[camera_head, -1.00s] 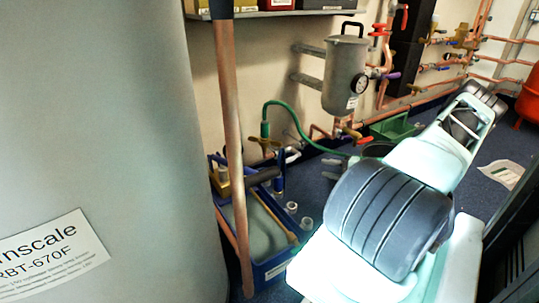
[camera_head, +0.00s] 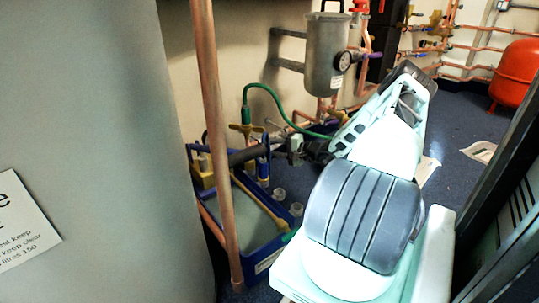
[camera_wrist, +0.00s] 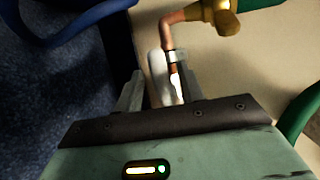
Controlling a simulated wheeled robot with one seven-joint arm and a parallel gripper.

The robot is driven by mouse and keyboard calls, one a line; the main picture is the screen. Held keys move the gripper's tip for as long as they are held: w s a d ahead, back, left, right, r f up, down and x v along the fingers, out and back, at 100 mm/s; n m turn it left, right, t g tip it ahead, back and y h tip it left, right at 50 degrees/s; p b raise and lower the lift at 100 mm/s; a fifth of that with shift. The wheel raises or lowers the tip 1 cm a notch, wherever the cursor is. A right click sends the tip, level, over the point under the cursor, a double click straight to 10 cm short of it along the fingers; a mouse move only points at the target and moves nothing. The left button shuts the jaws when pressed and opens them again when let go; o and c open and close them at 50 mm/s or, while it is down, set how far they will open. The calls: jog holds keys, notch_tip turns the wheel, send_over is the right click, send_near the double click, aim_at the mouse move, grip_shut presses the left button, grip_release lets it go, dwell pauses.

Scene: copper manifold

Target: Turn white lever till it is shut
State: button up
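The white lever (camera_wrist: 157,75) shows in the wrist view as a pale upright bar beside a copper pipe (camera_wrist: 168,38) with a brass fitting (camera_wrist: 226,20). My gripper (camera_wrist: 155,90) is open, with one grey finger left of the lever and the other to its right, partly hard to make out. I cannot tell whether either finger touches the lever. In the head view my gripper (camera_head: 302,148) is by the pipework near the green hose (camera_head: 277,94), and the lever cannot be made out there.
A blue tub (camera_head: 262,262) with tools stands on the floor below. A vertical copper pipe (camera_head: 212,120) and a large grey cylinder (camera_head: 80,110) stand at left. A grey canister (camera_head: 325,60) hangs on the wall. A red tank (camera_head: 515,72) stands far right.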

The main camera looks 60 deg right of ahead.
aim_at(276, 147)
jog(key=shift+b+x, duration=0.6)
jog(key=shift+x, duration=1)
grip_shut()
